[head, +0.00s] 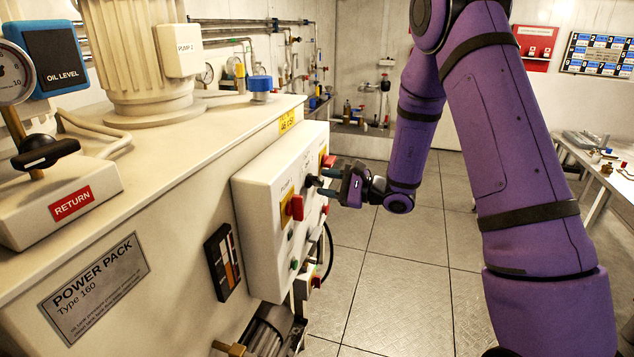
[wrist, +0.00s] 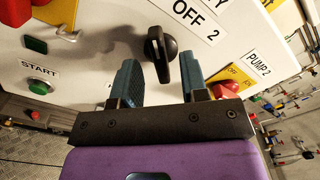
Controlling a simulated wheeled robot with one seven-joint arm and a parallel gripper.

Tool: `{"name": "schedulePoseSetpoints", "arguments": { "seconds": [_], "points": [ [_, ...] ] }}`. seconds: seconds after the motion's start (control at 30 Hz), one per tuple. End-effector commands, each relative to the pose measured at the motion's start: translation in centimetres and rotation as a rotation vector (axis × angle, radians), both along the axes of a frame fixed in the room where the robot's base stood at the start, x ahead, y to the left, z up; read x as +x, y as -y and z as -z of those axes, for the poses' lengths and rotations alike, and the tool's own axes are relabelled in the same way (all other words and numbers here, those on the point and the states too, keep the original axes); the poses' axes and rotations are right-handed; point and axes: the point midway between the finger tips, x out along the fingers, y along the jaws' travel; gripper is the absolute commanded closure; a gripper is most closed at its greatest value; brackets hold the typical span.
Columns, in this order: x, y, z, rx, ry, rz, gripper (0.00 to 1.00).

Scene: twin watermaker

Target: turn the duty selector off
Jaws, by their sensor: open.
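The duty selector is a black rotary knob (wrist: 158,48) on the white control panel (wrist: 90,18). In the wrist view its raised grip runs nearly lengthwise between my fingers. The lettering "OFF 2" is printed beside it. I cannot tell which mark it points to. My gripper (wrist: 161,76) is open, with one blue-grey finger on each side of the knob's near end. No clear contact shows. In the head view my gripper (head: 330,181) is at the panel face, and the small dark knob (head: 313,181) is just in front of it.
A red switch on a yellow plate (head: 294,206) is left of the knob; another, marked PUMP 2 (wrist: 258,62), is close to my right finger in the wrist view. A green START button (wrist: 40,86) is on the left. Open floor (head: 400,250) lies right of the panel.

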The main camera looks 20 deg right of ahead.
Motion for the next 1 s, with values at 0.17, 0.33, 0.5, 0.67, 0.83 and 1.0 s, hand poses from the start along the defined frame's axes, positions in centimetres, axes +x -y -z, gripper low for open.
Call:
{"name": "schedulePoseSetpoints", "arguments": {
  "seconds": [0.17,0.33,0.5,0.67,0.83,1.0],
  "points": [
    [1.2,-1.7,0.0,-0.002,0.0,-0.001,0.6],
    [1.7,-2.3,0.0,0.0,0.0,0.0,0.6],
    [1.7,-2.4,0.0,-0.001,0.0,0.001,0.6],
    [1.7,-2.3,0.0,-0.001,0.0,0.001,0.76],
    [1.7,-2.3,0.0,-0.001,0.0,0.001,1.0],
    [1.7,-2.3,0.0,0.004,-0.006,0.001,1.0]
  ]
}}
